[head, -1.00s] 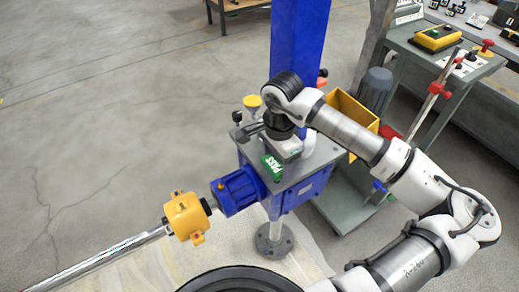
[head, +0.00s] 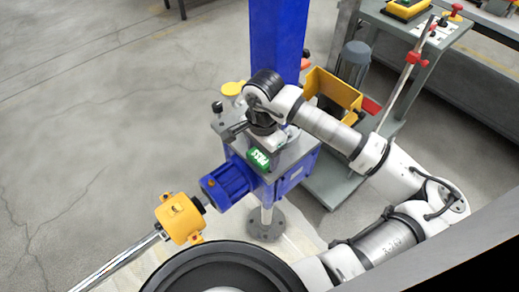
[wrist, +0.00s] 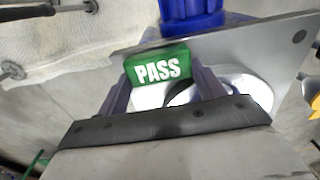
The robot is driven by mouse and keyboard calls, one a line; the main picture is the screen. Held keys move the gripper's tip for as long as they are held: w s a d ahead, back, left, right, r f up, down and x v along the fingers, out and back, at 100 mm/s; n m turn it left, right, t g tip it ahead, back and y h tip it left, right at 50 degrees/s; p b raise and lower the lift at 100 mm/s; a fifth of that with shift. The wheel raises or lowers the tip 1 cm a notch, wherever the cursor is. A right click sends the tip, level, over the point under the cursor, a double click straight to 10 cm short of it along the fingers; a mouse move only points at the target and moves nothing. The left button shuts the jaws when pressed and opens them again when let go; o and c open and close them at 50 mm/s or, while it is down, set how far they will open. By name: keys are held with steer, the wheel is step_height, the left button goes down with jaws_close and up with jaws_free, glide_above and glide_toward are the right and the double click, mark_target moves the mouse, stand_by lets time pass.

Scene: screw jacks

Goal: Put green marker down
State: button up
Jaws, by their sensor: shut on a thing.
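The green marker (head: 259,159) is a small block with white lettering. In the wrist view the marker (wrist: 158,68) reads "PASS" and sits between the fingers of my gripper (wrist: 160,88). My gripper (head: 262,148) is shut on it, over the grey top plate of the blue screw jack unit (head: 297,153). In the wrist view the plate (wrist: 250,52) lies right below and beside the marker. I cannot tell whether the marker touches the plate.
A blue motor (head: 227,186) and a yellow coupling housing (head: 180,218) with a long shaft lie in front. A blue column (head: 277,40) stands behind the plate. A yellow bin (head: 332,90) and a grey motor (head: 353,63) stand to the right. A yellow-capped part (head: 233,88) stands at the back left.

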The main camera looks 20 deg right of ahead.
mark_target(263, 155)
steer(key=shift+f+b, duration=0.2)
steer(key=shift+b, duration=0.15)
steer(key=o, duration=1)
steer(key=shift+r, duration=0.1)
steer(key=shift+r+p, duration=0.2)
steer(key=shift+p, duration=0.2)
step_height(263, 155, up, 12)
steer(key=b, duration=0.3)
steer(key=shift+f, duration=0.1)
